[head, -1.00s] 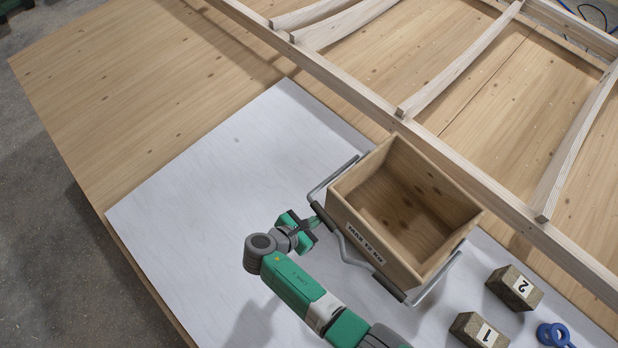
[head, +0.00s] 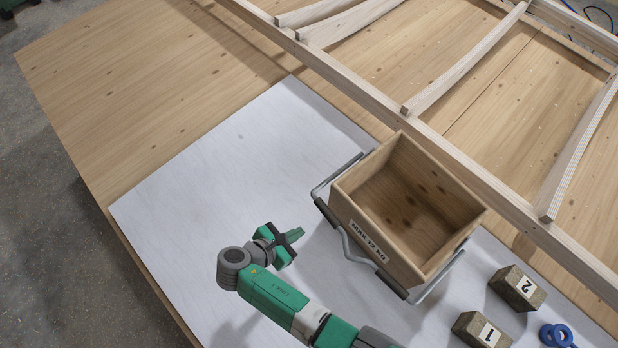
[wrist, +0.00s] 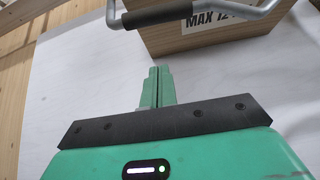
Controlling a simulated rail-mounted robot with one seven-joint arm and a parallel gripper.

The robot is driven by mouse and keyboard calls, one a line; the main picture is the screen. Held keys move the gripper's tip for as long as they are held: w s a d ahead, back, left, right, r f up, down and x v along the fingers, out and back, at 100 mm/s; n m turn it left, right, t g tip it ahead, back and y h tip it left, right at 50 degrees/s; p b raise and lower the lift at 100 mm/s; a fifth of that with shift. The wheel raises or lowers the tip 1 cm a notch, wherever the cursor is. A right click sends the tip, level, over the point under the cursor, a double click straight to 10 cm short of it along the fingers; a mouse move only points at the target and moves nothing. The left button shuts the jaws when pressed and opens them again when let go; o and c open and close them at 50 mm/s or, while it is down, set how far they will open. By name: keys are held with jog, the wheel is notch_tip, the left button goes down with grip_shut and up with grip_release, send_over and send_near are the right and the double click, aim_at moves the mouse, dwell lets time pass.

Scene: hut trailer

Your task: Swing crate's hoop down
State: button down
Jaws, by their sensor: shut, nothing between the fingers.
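The wooden crate (head: 378,232) stands open side up on the white sheet, its "MAX 12 KG" label facing my side. Its grey metal hoop (head: 358,246) reaches out from both crate ends and runs across in front of the labelled face, below the rim in the picture. The hoop has dark grip sleeves. In the wrist view, one sleeve (wrist: 158,13) and the bent bar show at the top, in front of the crate (wrist: 200,42). My gripper (head: 300,233) is shut and empty, left of the hoop and apart from it. Its fingertips (wrist: 160,70) point toward the sleeve.
Blocks marked 2 (head: 517,288) and 1 (head: 482,331) sit right of the crate, near blue rings (head: 555,335). A timber frame (head: 440,143) runs close behind the crate. The white sheet (head: 220,190) is clear to the left.

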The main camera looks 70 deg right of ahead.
jog(key=shift+v, duration=0.95)
